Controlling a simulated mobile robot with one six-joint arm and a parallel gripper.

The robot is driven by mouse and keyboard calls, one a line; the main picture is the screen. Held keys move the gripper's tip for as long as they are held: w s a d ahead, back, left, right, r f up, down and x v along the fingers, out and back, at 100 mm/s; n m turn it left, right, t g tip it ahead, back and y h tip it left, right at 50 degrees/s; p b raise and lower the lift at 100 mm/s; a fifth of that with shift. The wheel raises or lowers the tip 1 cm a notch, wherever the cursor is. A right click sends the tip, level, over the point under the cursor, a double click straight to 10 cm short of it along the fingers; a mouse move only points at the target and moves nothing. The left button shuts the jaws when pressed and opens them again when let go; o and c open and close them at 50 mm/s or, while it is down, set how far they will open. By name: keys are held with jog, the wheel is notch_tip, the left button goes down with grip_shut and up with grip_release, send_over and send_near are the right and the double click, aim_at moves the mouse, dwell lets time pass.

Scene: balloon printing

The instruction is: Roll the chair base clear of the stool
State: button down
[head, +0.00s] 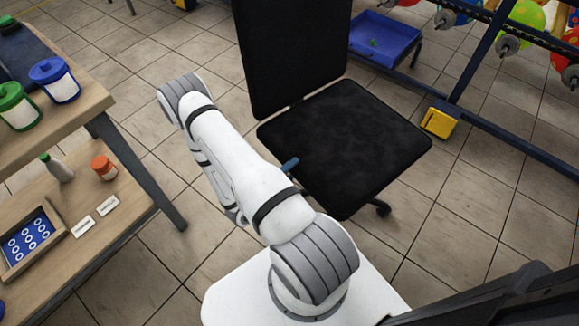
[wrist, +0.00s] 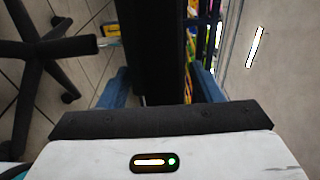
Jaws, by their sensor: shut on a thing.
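The black office chair has a square seat (head: 345,140) and an upright backrest (head: 294,50) in the middle of the head view. Its dark base (wrist: 35,50), with spreading legs and casters, shows at the left of the wrist view. One caster (head: 382,208) peeks out under the seat in the head view; the rest is hidden. My gripper (wrist: 158,85) is shut on the seat's edge, with blue fingers on both sides of the black slab (wrist: 152,40). In the head view one blue finger (head: 290,164) shows at the seat's left edge. I cannot make out a stool.
A wooden bench (head: 75,60) with paint pots and a lower shelf stands at the left. A blue rack frame (head: 470,60) with balloons, a blue bin (head: 385,38) and a yellow box (head: 440,122) are at the right. Tiled floor (head: 470,210) is open at lower right.

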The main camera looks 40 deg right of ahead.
jog(key=shift+s+a+f, duration=0.1)
jog(key=shift+s+a, duration=0.05)
jog(key=shift+s, duration=0.55)
jog(key=shift+s+a, duration=0.1)
jog(key=shift+s, duration=0.55)
jog(key=shift+c, duration=1.6)
grip_release()
jog(key=shift+w, duration=0.1)
jog(key=shift+a, duration=0.1)
jog(key=shift+a, duration=0.3)
jog(key=s+a+p, duration=0.1)
jog(key=a, duration=0.6)
